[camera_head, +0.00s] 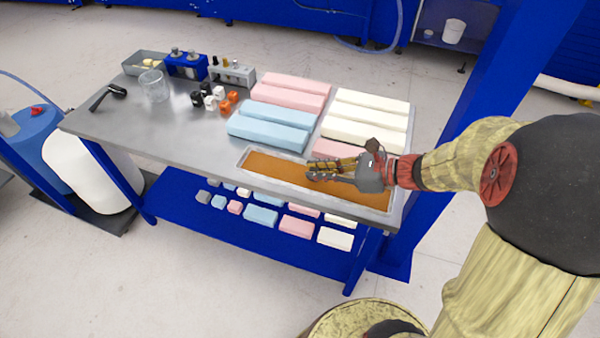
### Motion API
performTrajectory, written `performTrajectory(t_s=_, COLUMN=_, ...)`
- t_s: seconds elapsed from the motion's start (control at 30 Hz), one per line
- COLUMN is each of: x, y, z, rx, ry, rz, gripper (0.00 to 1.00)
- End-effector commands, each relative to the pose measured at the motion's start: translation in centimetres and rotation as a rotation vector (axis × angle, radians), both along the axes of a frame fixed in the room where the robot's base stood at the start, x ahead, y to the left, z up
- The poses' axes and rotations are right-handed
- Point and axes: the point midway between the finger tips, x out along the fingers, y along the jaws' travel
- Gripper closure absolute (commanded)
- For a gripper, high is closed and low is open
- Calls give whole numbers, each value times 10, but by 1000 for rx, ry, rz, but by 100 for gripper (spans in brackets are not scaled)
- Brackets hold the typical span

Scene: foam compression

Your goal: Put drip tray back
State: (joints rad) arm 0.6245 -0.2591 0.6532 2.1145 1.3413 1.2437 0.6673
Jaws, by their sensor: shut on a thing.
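The drip tray (270,168) is a long shallow tray with a pale metal rim and a brown inside. It lies along the front right edge of the steel table. My gripper (312,172) is low over the middle of the tray, reaching in from the right with its fingers pointing left. Its fingers look closed together on something at the tray, but the exact contact is too small to see. My gripper and wrist hide part of the tray's middle and back rim.
Blue (268,125), pink (290,92) and cream (367,119) foam blocks lie just behind the tray. A glass beaker (154,86), small cubes (213,98) and racks (232,73) stand at the back left. A blue post (470,130) rises at right. The table's front left is clear.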

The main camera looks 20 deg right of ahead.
Motion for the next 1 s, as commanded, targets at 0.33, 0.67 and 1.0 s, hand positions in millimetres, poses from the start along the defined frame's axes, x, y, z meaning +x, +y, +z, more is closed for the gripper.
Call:
performTrajectory(t_s=0.33, x=56, y=0, z=-31, rx=-1, ry=-1, rz=17, gripper=100)
performTrajectory(t_s=0.67, x=113, y=-1, z=-78, rx=0, ry=0, rz=13, gripper=100)
performTrajectory(t_s=1.0, x=132, y=-2, z=-97, rx=-2, ry=-2, rz=12, gripper=100)
